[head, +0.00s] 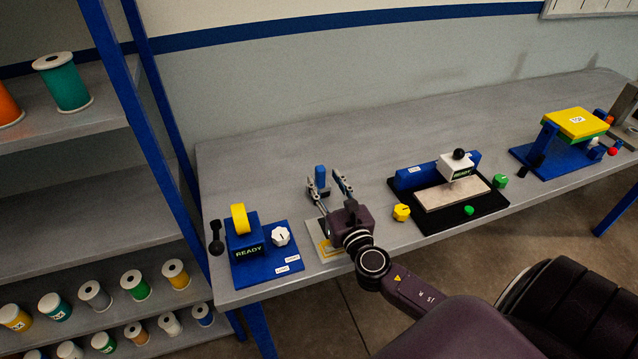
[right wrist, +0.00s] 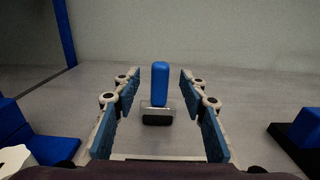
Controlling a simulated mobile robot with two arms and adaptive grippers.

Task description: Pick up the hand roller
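The hand roller has a blue handle (head: 320,174), a grey metal bracket and a dark roller. It stands upright on the grey bench behind a flat board with a yellow edge (head: 325,245). My right gripper (head: 330,186) is open and empty, reaching over the board toward the roller. In the right wrist view, the hand roller (right wrist: 160,84) is centred between the two open fingers, with a gap on each side. I cannot tell whether the fingertips reach past the handle. My left gripper is not in view.
A blue device marked READY (head: 249,250) with a white knob stands left of my right gripper. A black-based device with a white block (head: 459,166) and a yellow knob (head: 401,212) stands to the right. The bench (head: 290,150) behind is clear. Shelves of spools stand left.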

